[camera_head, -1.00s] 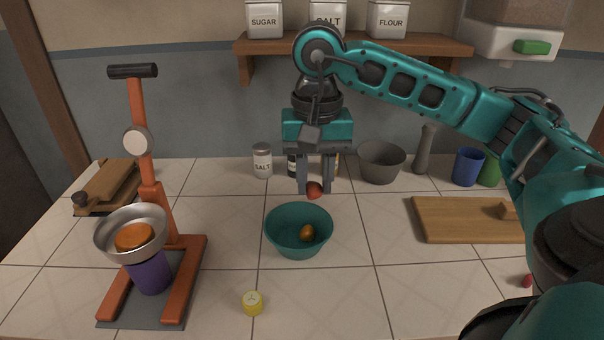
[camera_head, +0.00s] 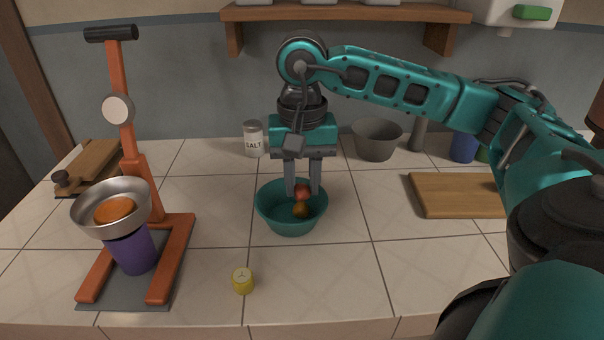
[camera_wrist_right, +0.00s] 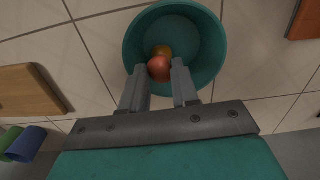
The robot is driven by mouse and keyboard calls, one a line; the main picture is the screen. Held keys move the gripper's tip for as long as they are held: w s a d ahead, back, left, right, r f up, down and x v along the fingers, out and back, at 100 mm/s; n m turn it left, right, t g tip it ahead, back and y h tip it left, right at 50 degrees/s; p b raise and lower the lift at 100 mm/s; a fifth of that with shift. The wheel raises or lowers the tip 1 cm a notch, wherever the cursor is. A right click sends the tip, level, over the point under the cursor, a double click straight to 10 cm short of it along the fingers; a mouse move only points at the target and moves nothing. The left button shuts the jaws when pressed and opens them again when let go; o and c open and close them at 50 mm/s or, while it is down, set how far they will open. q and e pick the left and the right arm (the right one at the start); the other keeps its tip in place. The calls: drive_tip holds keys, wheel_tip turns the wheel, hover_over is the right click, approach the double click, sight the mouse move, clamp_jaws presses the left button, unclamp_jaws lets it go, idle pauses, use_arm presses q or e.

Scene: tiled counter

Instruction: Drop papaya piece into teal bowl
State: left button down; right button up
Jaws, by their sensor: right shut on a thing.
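The teal bowl (camera_head: 268,213) stands on the tiled counter, and its rim also shows in the wrist view (camera_wrist_right: 214,72). My right gripper (camera_head: 303,190) points down into the bowl's opening and is shut on a rounded reddish piece (camera_head: 303,193), apparently the papaya piece. In the wrist view the piece (camera_wrist_right: 159,69) sits between the fingertips. An orange-brown piece (camera_head: 301,211) lies in the bowl just below it; whether the two touch I cannot tell. My left gripper is not in view.
An orange press (camera_head: 128,150) with a metal dish (camera_head: 85,212) stands at left. A yellow cap-like thing (camera_head: 242,281) lies in front of the bowl. A salt jar (camera_head: 253,140) and grey bowl (camera_head: 376,143) stand behind. A wooden board (camera_head: 455,198) lies at right.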

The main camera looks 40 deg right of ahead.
sight(302, 186)
drive_tip(key=o, duration=1.1)
use_arm(q)
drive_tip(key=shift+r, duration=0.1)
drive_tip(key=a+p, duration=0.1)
drive_tip(key=p, duration=0.1)
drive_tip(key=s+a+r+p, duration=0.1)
drive_tip(key=p, duration=0.1)
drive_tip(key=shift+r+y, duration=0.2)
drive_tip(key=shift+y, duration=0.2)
use_arm(e)
wheel_tip(302, 186, up, 13)
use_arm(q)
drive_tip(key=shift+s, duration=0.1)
